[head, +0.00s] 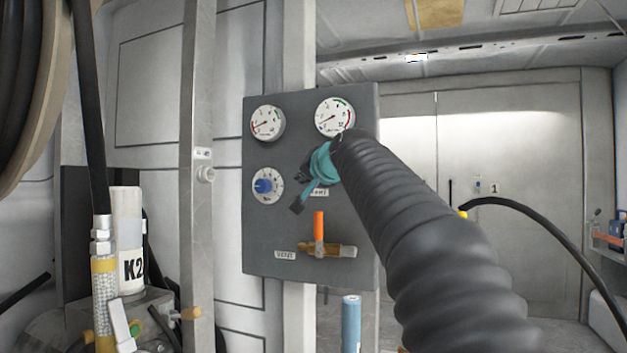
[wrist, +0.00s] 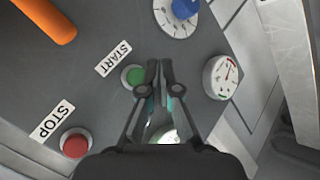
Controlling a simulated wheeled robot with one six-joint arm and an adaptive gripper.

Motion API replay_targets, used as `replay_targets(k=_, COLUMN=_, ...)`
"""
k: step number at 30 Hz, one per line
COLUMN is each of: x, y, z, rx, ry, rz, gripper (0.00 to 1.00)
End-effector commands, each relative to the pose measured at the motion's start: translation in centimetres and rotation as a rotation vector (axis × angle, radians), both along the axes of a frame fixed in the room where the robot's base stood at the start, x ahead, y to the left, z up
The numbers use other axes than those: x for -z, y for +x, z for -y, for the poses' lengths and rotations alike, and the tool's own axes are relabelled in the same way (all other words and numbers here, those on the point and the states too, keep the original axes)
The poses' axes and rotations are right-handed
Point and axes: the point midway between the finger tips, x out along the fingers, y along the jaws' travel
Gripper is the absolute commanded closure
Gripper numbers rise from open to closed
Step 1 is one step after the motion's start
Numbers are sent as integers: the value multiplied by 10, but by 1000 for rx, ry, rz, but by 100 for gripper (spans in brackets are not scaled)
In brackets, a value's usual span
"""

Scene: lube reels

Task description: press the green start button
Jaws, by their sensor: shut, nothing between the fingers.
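The green start button (wrist: 133,77) shows in the wrist view on the grey panel (head: 262,225), beside the START label (wrist: 113,58). My gripper (wrist: 160,66) is shut and empty, with its fingertips just right of the green button in that view. I cannot tell whether they touch the panel. In the head view my gripper (head: 298,207) is in front of the panel, and it and my arm hide the green button. The red button (wrist: 75,144) by the STOP label (wrist: 52,120) is at the lower left of the wrist view.
Two gauges (head: 267,123) sit at the top of the panel, with a blue knob (head: 263,186) below the left one. An orange-handled valve (head: 319,225) juts out near the VENT label (head: 285,255). A metal post (head: 200,230) stands left of the panel.

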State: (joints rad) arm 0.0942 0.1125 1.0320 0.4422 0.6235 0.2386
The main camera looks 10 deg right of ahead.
Motion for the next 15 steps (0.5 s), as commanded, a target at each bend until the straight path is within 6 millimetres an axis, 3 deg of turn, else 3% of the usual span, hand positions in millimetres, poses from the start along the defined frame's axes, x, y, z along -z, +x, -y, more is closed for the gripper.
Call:
replay_targets(k=6, x=0, y=-14, z=-10, rx=-1, ry=-1, rz=1, gripper=100)
replay_targets(k=15, x=0, y=-16, z=-11, rx=-1, ry=0, rz=1, gripper=100)
